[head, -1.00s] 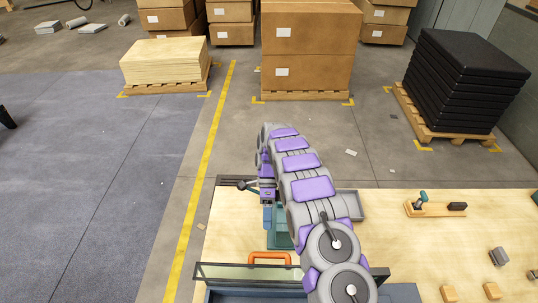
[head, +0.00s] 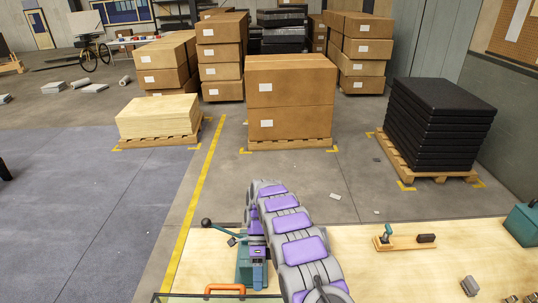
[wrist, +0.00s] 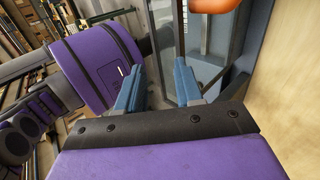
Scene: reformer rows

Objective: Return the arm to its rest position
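My arm of grey and purple links rises from the bottom of the head view and folds back down on itself. My gripper (head: 257,265) hangs at the folded end, close to a teal fixture (head: 243,272) on the bench; whether they touch I cannot tell. In the wrist view, my gripper (wrist: 160,82) has its two blue-grey fingers apart with nothing visible between them. A purple arm link (wrist: 98,62) is close beside the left finger.
The wooden bench (head: 350,262) holds a small tool on a wooden block (head: 405,242) and a teal box (head: 523,224) at right. An orange handle (head: 225,289) lies at the front. Stacked cartons (head: 290,100) and black slabs (head: 437,122) stand on pallets beyond.

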